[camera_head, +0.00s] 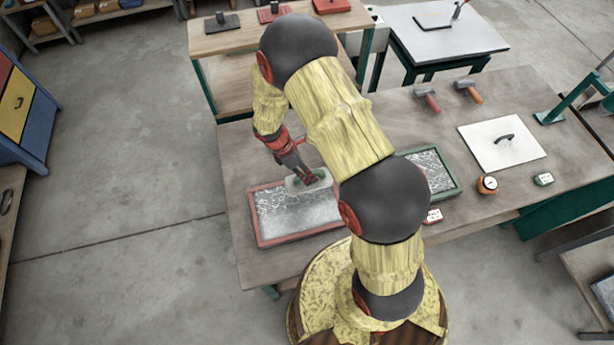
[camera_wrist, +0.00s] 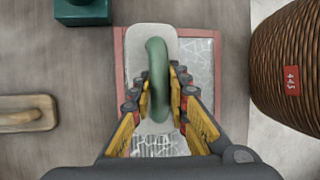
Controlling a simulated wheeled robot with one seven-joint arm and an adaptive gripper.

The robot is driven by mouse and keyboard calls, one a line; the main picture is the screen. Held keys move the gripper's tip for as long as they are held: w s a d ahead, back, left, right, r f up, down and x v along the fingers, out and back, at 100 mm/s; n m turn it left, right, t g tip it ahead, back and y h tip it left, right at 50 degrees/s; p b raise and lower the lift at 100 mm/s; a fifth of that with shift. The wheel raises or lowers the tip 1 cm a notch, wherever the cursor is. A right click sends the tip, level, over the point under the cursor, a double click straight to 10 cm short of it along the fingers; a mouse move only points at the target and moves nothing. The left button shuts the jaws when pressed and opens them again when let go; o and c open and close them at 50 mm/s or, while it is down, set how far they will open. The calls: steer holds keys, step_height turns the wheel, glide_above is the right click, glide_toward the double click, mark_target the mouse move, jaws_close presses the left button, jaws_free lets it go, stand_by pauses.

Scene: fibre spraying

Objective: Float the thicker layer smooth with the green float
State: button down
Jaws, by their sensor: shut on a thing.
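My gripper (camera_wrist: 160,80) is shut on the green handle (camera_wrist: 157,55) of the float. The float's pale plate (camera_wrist: 136,52) is over the red-framed tray (camera_head: 257,228), near its far right corner in the head view. Whether the plate touches the layer cannot be told. The layer (camera_head: 290,215) in this tray has white strand marks at its far left and looks plainer grey nearer the front. A green-framed tray (camera_head: 448,194) with a streaked white layer (camera_head: 436,172) lies to the right, partly hidden by my arm. Which layer is thicker cannot be told.
Two hammer-like tools (camera_head: 428,99) (camera_head: 469,91), a white board with a dark handle (camera_head: 503,139), a round orange gauge (camera_head: 487,184) and a small green-and-white device (camera_head: 543,179) lie on the right of the table. A wooden piece (camera_wrist: 28,113) lies left in the wrist view.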

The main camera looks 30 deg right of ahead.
steer(key=shift+w+a, duration=0.1)
steer(key=shift+w, duration=0.1)
steer(key=shift+f, duration=0.1)
steer(key=shift+f+b, duration=2.6)
steer(key=shift+f, duration=1.05)
steer(key=shift+f, duration=0.2)
